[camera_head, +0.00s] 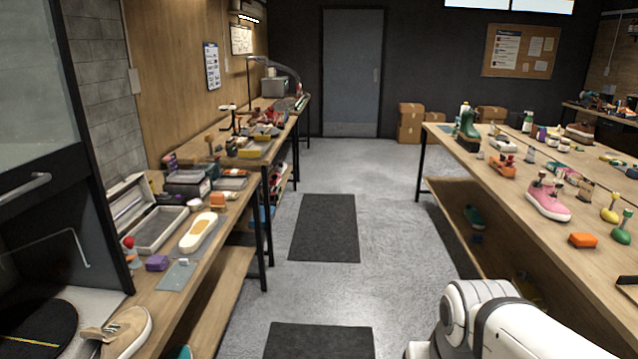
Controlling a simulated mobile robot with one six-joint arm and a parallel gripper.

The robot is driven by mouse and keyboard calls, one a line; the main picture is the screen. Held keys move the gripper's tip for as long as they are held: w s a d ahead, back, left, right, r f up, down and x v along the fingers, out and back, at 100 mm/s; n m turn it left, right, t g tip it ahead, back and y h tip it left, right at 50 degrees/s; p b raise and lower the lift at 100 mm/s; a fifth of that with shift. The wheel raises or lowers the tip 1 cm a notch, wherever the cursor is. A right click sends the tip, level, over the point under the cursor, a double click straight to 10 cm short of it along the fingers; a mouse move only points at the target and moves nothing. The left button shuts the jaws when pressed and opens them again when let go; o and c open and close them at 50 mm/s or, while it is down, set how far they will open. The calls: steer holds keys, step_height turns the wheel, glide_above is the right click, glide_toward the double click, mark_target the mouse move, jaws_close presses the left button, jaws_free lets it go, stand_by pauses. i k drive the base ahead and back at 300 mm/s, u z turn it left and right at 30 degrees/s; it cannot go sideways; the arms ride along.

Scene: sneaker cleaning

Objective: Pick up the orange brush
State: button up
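Several orange items show, and at this size I cannot tell for sure which is the orange brush. An orange block-shaped item (582,240) lies near the edge of the right bench, in front of a pink sneaker (548,201). Another orange item (502,166) with a dark part lies farther back on that bench. A small orange block (217,201) sits on the left bench. A white link of my own arm shows at the bottom right, in front of the right bench. My gripper is out of view.
The right bench (520,215) holds shoes, bottles and colored tools. Between them the grey floor (395,243) is open, with dark mats (325,228). Cardboard boxes (409,123) stand by the back door.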

mark_target(218, 202)
steer(key=u, duration=0.15)
steer(key=i, duration=1.55)
steer(key=u, duration=0.65)
steer(key=i, duration=1.6)
steer(key=u, duration=0.45)
